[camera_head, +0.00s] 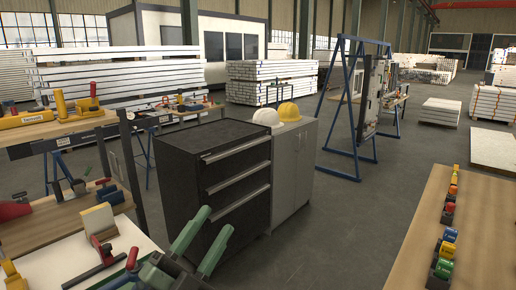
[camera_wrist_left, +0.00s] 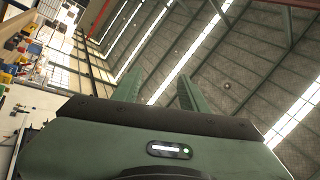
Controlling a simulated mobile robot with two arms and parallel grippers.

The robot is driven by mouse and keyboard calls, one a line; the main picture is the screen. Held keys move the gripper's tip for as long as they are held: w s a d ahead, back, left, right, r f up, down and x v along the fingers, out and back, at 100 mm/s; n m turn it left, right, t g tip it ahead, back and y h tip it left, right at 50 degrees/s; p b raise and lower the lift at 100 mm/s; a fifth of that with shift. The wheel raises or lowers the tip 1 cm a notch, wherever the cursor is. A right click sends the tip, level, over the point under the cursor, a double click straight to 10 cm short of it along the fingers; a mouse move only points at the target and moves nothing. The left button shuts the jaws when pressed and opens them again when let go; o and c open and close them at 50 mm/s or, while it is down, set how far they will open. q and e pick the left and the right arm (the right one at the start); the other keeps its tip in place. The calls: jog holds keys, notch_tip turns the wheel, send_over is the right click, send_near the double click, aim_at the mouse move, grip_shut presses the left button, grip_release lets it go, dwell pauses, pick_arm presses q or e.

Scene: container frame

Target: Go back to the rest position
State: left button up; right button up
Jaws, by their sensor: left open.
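My left gripper (camera_head: 203,236) shows at the bottom of the head view, in front of the dark drawer cabinet. Its two green fingers are apart and nothing is between them. In the left wrist view the gripper (camera_wrist_left: 158,90) points up toward the roof, with empty air between its fingers. My right gripper is in neither view.
A workbench (camera_head: 145,247) with clamps and tools is at the lower left. A black drawer cabinet (camera_head: 180,170) and a grey cabinet (camera_head: 293,165) with two helmets stand mid-view. A wooden table (camera_head: 482,235) with coloured items is at right. The floor (camera_head: 340,225) between is clear.

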pick_arm(q)
jog(key=s+a+f+n+g+y, duration=0.1)
jog(key=a+f+n+g+y, duration=0.1)
jog(key=a+f+n+y, duration=0.45)
jog(key=s+a+f+n+g+y, duration=0.1)
jog(key=f+n+g+y, duration=0.15)
jog(key=f, duration=0.65)
jog(key=s+a+f+n+g+y, duration=0.25)
jog(key=a+f+n, duration=0.2)
jog(key=f, duration=0.35)
jog(key=s+f+n+g, duration=0.1)
jog(key=s+f+g, duration=0.5)
jog(key=s, duration=0.4)
jog(key=s+f+n+g, duration=0.2)
jog(key=s+f+g, duration=0.2)
jog(key=s+f, duration=0.5)
notch_tip(320, 180, down, 26)
jog(key=s+g, duration=0.1)
jog(key=s, duration=0.2)
jog(key=s+a+f+g, duration=0.1)
jog(key=s+a+f, duration=0.1)
jog(key=s+f, duration=1.3)
jog(key=shift+a+y, duration=0.35)
jog(key=shift+a, duration=0.05)
jog(key=shift+f+m, duration=0.1)
jog(key=shift+m, duration=0.15)
